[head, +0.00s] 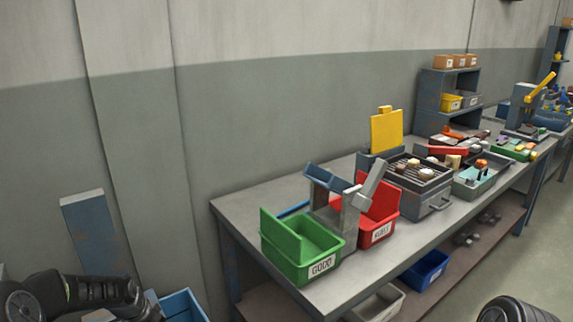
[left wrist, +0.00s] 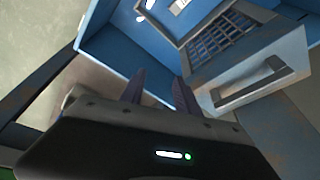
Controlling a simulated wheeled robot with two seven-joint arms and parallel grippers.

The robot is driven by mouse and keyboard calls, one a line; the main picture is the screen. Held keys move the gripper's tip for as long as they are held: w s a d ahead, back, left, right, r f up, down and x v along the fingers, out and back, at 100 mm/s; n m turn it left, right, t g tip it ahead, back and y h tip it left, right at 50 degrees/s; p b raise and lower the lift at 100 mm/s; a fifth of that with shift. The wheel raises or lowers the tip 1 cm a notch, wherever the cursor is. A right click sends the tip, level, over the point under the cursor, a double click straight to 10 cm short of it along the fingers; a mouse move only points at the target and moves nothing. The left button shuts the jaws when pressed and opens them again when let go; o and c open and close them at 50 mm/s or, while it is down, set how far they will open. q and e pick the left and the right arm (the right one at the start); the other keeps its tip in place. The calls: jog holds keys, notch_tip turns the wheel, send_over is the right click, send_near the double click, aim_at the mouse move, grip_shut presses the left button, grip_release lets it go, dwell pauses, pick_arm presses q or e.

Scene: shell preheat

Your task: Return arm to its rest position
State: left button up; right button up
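My left arm (head: 75,292) reaches in from the lower left of the head view, low beside the workbench and close to a blue bin. In the left wrist view my left gripper (left wrist: 158,82) has its two dark fingers apart, with nothing seen between them. Past the fingers is a blue open box (left wrist: 122,62), and beside it a grey-blue block with a handle (left wrist: 262,85). A dark rounded part of my right arm (head: 515,310) shows at the lower right of the head view. My right gripper is out of view.
The workbench (head: 235,208) holds a green bin (head: 288,262) labelled GOOD, a red bin (head: 378,236), a grill-topped unit with a handle (head: 405,172) and a tray of small parts (head: 488,183). The blue bin (head: 183,305) stands left of the bench. The wall is behind.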

pick_arm(q)
jog(key=s+d+f+n+h, duration=0.1)
jog(key=s+d+f+n, duration=0.1)
jog(key=s+d+f, duration=0.3)
jog(key=s+d+f+n, duration=0.1)
jog(key=d+f+n, duration=0.1)
jog(key=d, duration=0.5)
jog(key=s+d+f+n+h, duration=0.1)
jog(key=s+d+f, duration=0.25)
jog(key=d, duration=0.35)
jog(key=s+d+f+g+p, duration=0.1)
jog(key=s+d, duration=0.5)
jog(key=s, duration=0.4)
jog(key=s+d+f+g+h+p, duration=0.1)
jog(key=s+d+f, duration=0.1)
jog(key=s+d, duration=0.4)
jog(key=s, duration=0.4)
jog(key=shift+n+g, duration=0.3)
jog(key=shift+n, duration=0.1)
